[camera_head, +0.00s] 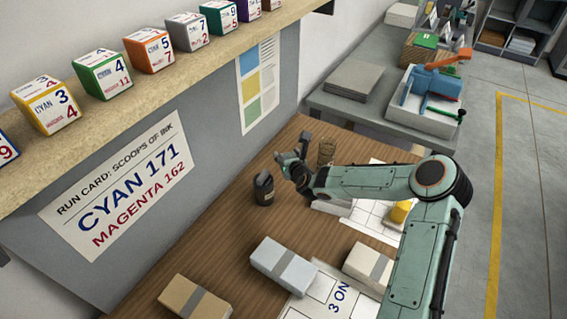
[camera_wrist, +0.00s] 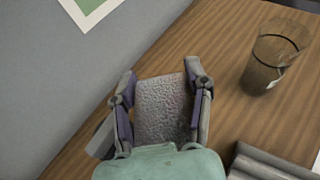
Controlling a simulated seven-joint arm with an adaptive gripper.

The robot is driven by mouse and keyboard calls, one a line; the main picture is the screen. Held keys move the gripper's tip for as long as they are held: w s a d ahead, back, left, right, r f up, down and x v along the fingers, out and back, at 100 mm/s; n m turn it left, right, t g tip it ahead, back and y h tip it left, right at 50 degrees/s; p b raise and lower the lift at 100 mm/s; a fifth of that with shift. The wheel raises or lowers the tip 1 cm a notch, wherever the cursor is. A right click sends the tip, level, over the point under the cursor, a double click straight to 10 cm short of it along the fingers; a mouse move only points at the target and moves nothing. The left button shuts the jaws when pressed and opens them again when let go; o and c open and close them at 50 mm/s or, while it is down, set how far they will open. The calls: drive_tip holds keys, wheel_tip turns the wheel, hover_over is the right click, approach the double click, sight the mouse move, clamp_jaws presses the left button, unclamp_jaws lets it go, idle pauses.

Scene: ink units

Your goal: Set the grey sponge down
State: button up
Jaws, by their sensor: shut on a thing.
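The grey sponge (camera_wrist: 162,108) is a rough, pitted block between the two fingers of my gripper (camera_wrist: 160,92) in the wrist view. A finger presses on each of its sides, and the gripper is shut on it. In the head view my gripper (camera_head: 290,163) is over the back of the wooden table (camera_head: 225,220), close to the grey wall panel. The sponge is hard to make out there among the fingers. I cannot tell whether its underside touches the table.
A brown see-through cup (camera_wrist: 275,58) stands right of my gripper, also in the head view (camera_head: 326,152). A dark jar (camera_head: 264,188) stands just left of my gripper. Wrapped packs (camera_head: 284,263) lie nearer the front. Bare wood lies between jar and packs.

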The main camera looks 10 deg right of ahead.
drive_tip(key=w+f, duration=0.2)
drive_tip(key=w, duration=0.1)
drive_tip(key=w+f, duration=0.3)
drive_tip(key=w+d+f, duration=0.1)
drive_tip(key=w+f, duration=0.1)
drive_tip(key=shift+w+f, duration=0.3)
drive_tip(key=shift+w, duration=0.1)
drive_tip(key=shift+w+f, duration=0.15)
drive_tip(key=shift+f, duration=1.5)
drive_tip(key=o, duration=1)
drive_tip(key=shift+f, duration=0.1)
drive_tip(key=shift+o, duration=0.2)
